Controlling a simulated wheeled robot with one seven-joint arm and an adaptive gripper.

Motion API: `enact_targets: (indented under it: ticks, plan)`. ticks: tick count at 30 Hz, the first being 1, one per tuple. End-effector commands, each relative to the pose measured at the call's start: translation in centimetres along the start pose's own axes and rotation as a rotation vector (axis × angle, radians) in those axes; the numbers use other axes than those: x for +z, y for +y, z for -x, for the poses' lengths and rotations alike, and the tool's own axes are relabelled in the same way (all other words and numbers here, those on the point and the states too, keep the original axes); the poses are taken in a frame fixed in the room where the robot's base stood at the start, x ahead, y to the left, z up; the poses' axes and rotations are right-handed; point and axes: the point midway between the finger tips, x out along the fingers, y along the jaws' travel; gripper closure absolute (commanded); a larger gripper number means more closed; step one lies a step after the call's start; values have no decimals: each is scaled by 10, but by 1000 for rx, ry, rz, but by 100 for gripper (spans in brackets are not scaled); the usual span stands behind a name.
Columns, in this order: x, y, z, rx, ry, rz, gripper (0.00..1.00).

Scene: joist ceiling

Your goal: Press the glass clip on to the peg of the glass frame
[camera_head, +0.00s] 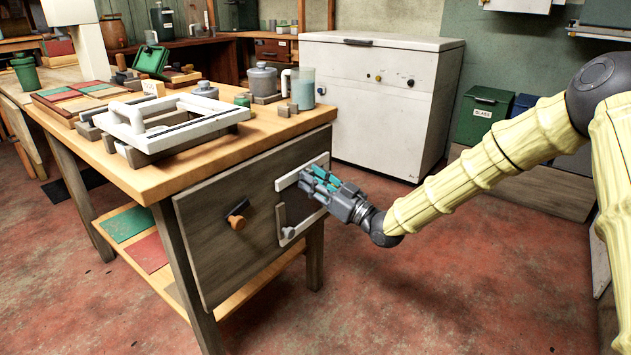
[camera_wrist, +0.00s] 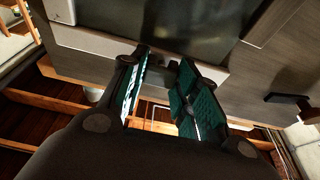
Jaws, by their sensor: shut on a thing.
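The glass frame (camera_head: 286,182) is on the upright wooden panel at the bench's near end, with pale strips above and below. A small pale round knob (camera_head: 288,232) shows near its lower left corner. My gripper (camera_head: 316,182) is at the frame's upper part, its teal-padded fingers pointing at the panel. In the wrist view my gripper (camera_wrist: 160,75) has its fingers close together before a grey frame bar (camera_wrist: 90,42). It is shut on what seems to be the glass clip, mostly hidden between the fingers. I cannot tell whether the clip touches the peg.
A dark bracket with a wooden knob (camera_head: 237,221) sticks out of the panel on the left. The bench top (camera_head: 190,165) bears a white frame (camera_head: 135,120), jars and trays. A white chest (camera_head: 385,120) stands behind. The red floor in front is clear.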

Motion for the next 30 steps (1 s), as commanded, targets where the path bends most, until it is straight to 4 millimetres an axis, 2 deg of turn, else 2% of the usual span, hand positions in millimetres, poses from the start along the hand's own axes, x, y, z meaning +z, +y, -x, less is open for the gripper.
enact_targets:
  ticks: [6,7,10,23,26,30]
  plan:
    - [2,1,-5,1,0,0,98]
    - [1,1,-4,2,0,0,64]
    - [1,1,-4,1,0,0,45]
    - [1,0,1,1,0,0,44]
    - [1,0,11,1,0,-1,44]
    - [1,1,34,2,-1,-2,44]
